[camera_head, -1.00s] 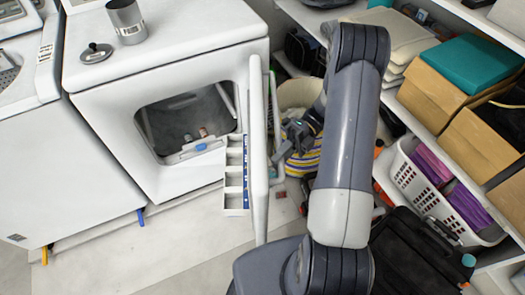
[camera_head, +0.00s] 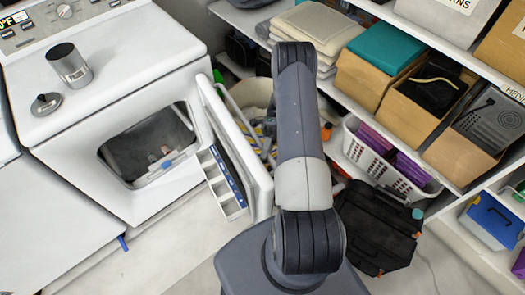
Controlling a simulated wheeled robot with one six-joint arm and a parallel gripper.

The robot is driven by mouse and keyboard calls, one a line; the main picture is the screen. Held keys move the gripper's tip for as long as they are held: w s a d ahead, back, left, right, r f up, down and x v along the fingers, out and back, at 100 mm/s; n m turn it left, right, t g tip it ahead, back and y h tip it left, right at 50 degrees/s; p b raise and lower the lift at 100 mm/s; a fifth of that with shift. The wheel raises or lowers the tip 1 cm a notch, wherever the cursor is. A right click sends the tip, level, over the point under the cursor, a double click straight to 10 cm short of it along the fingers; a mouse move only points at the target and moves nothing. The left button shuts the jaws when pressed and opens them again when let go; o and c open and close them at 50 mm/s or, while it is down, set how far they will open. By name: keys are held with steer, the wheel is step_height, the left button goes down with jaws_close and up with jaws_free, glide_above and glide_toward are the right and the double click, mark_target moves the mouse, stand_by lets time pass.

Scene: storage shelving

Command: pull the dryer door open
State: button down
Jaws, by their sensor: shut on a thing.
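The white dryer (camera_head: 115,120) stands at the left with its dark drum opening (camera_head: 148,145) exposed. Its door (camera_head: 258,185) stands wide open, swung out to the right of the opening. The door's inner side, with a white compartment rack (camera_head: 220,180), faces left. My gripper (camera_head: 264,142) is at the outer side of the door, shut on it. It is mostly hidden behind my arm and the door, so the exact grip point cannot be seen.
A metal cup (camera_head: 69,66) and its lid (camera_head: 46,103) stand on the dryer. A white basket (camera_head: 385,160), a black case (camera_head: 378,230) and shelves with cardboard boxes (camera_head: 425,100) crowd the right.

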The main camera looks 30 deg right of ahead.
steer(key=shift+w, duration=0.1)
stand_by(0.3)
steer(key=c, duration=1.3)
jaws_free()
steer(key=shift+c, duration=0.2)
steer(key=shift+r, duration=0.1)
